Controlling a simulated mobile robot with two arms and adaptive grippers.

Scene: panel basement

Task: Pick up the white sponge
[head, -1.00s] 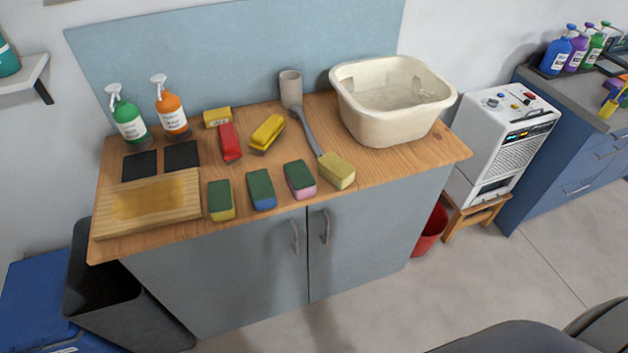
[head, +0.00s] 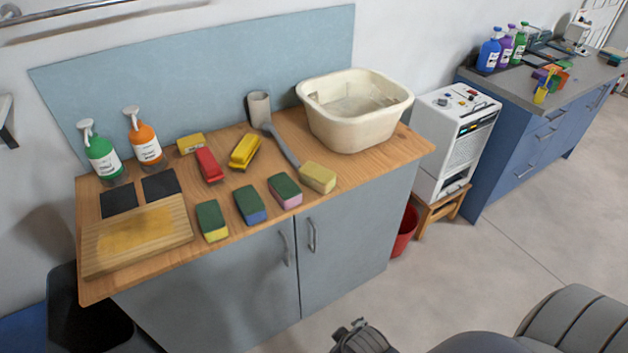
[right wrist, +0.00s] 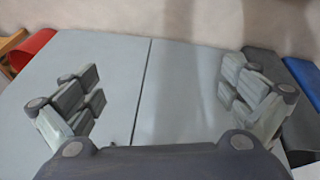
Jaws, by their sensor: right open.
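No plainly white sponge shows in the head view. The palest is a pale yellow block-shaped sponge (head: 318,178) at the right end of the front row on the wooden worktop. Left of it lie three green-topped sponges: one with a pink base (head: 285,191), one with a blue base (head: 250,205) and one with a yellow base (head: 212,221). My right gripper (right wrist: 160,85) is open and empty in the right wrist view, facing the grey cabinet doors. Part of it shows at the bottom of the head view, below and in front of the worktop. My left gripper is out of view.
A cream basin (head: 355,120) stands at the worktop's back right, beside a long-handled tool (head: 280,143). Red (head: 208,164) and yellow (head: 245,150) brushes, spray bottles (head: 145,140) and a wooden board (head: 140,245) lie left. A red bucket (head: 405,232) is right of the cabinet.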

